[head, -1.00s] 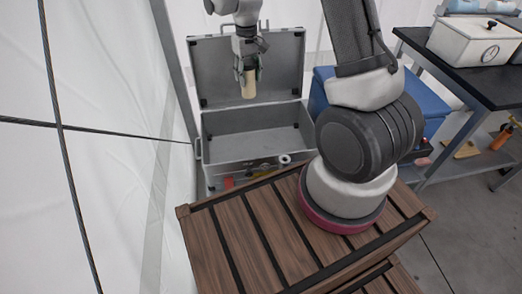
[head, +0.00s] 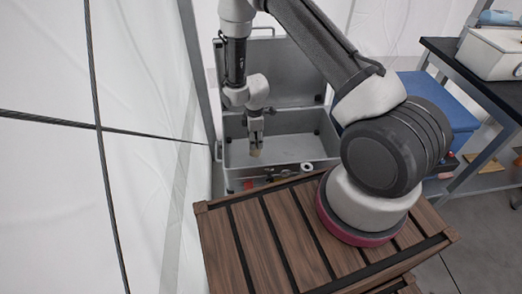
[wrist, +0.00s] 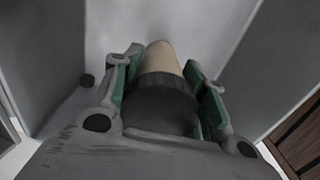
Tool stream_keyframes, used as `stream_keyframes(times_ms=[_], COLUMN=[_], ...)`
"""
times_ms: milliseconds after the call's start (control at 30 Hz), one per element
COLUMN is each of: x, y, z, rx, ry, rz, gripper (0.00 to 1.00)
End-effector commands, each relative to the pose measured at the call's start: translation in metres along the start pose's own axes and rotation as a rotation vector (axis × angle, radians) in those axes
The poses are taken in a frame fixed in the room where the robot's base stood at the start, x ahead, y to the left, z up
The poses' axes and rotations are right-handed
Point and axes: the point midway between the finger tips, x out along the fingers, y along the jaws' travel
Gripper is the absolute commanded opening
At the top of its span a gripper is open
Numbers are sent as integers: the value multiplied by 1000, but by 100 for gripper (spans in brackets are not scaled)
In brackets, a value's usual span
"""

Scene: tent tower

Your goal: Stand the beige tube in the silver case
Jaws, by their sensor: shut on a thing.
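The silver case (head: 300,147) stands open behind the wooden slatted crate, its lid (head: 293,92) raised at the back. My gripper (head: 256,138) is shut on the beige tube (head: 256,152) and points down over the left part of the case. The tube's lower end shows below the fingers; whether it touches the case floor I cannot tell. In the wrist view, the tube (wrist: 161,58) sticks out past a dark ribbed part between the green-padded fingers of my gripper (wrist: 168,85). Grey case walls surround it there.
A white ring (head: 306,168) and a red item (head: 248,184) lie by the case's front. The slatted crate (head: 270,235) fills the foreground. A blue box (head: 440,105) stands right of the case. A tent wall (head: 150,200) borders the left.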

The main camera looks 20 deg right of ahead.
Motion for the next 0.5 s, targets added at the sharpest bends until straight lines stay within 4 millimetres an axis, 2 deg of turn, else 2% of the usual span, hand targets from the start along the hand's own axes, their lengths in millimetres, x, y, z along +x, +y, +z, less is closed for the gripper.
stream_keyframes(times_ms=[167, 400, 500], x=[15, 49, 50], y=[0, 0, 1], z=[0, 0, 0], rx=[1, 2, 2], ry=[0, 0, 1], rz=[0, 0, 1], gripper=[15, 15, 15])
